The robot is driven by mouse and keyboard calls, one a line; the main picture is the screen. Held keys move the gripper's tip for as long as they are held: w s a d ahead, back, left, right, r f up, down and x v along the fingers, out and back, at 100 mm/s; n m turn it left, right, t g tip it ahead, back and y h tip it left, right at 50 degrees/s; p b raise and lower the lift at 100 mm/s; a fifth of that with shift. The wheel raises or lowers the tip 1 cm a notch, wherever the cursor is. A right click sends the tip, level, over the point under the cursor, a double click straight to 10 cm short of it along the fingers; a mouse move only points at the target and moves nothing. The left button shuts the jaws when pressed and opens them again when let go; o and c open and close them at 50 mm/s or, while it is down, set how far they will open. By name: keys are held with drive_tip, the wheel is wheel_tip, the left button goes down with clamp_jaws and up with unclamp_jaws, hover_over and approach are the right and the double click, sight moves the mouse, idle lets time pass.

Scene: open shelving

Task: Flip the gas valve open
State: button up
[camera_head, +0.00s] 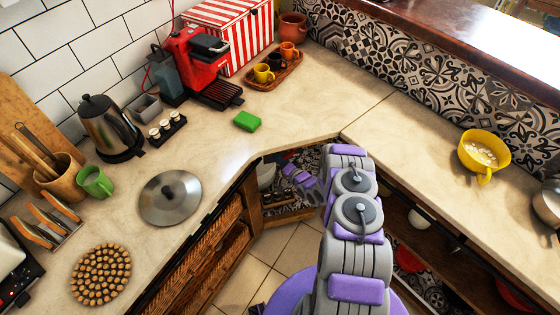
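My arm, grey and purple, reaches forward from the bottom of the picture toward the open corner shelf (290,212) under the counter. The purple and grey end of my gripper (300,177) is inside this corner opening, just below the counter edge. It is small and partly in shadow, so I cannot tell whether the fingers are open or shut. I cannot make out a gas valve in this view. The counter and my arm hide much of the corner opening.
The worktop (290,115) overhangs the corner. Wicker drawers (215,245) stand left of the opening, and shelves with a white bowl (419,219) and red pots (408,259) stand right. The tiled floor (270,250) is free. A lid (170,197) and green sponge (247,121) lie above.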

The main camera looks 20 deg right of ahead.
drive_tip(key=o, duration=0.3)
drive_tip(key=shift+d, duration=0.1)
